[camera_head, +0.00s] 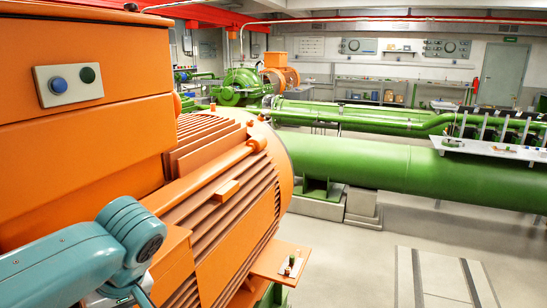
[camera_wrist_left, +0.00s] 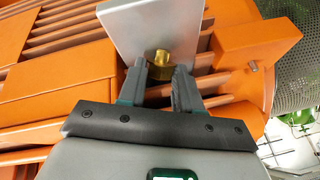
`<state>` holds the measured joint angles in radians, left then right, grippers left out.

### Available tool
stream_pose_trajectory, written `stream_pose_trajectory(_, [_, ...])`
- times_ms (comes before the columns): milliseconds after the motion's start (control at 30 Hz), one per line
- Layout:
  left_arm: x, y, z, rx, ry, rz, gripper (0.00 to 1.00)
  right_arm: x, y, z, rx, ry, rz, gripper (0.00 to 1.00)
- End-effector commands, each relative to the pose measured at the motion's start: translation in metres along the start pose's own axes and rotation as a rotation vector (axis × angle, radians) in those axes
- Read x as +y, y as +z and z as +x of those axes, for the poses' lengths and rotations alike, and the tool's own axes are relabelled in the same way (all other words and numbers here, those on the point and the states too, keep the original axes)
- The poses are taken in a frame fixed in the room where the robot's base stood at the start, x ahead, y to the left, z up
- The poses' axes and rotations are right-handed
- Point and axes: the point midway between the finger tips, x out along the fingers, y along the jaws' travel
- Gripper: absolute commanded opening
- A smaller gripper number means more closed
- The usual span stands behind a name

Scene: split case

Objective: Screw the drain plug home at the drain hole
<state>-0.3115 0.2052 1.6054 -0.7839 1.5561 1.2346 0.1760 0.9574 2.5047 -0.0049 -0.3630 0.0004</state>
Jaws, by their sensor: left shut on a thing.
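My left gripper (camera_wrist_left: 160,78) is shut on a brass plug (camera_wrist_left: 159,62), which shows between its two fingertips in the left wrist view. The plug lies against or just in front of a flat grey plate (camera_wrist_left: 150,25); I cannot tell whether they touch. No drain hole can be made out; the plug and plate may cover it. In the head view my left arm shows at the lower left beside the orange machine, and its gripper is not clearly visible. My right gripper is in neither view.
The large orange finned machine (camera_head: 215,190) fills the left side. An orange ledge (camera_head: 277,268) with small items juts from its lower end. A green pipe (camera_head: 400,165) runs behind. Grey floor lies open at the right. In the wrist view an orange block (camera_wrist_left: 255,42) is close to the plate.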

Motion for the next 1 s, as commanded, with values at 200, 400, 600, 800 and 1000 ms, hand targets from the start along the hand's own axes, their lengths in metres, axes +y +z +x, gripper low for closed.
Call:
stream_pose_trajectory(200, [-0.004,-0.006,-0.015,0.001,0.001,0.0,0.0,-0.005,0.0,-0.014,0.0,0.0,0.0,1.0])
stream_pose_trajectory(400, [-0.01,-0.015,-0.036,0.001,0.001,0.0,0.0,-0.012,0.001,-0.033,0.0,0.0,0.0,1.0])
stream_pose_trajectory(600, [-0.013,-0.019,-0.047,0.0,0.0,0.0,0.0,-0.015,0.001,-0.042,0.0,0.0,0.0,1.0])
stream_pose_trajectory(800, [-0.012,-0.019,-0.045,0.0,0.0,0.0,0.0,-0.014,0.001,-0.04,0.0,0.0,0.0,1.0])
stream_pose_trajectory(1000, [-0.012,-0.018,-0.045,0.0,0.0,0.0,0.0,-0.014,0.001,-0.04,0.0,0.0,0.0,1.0])
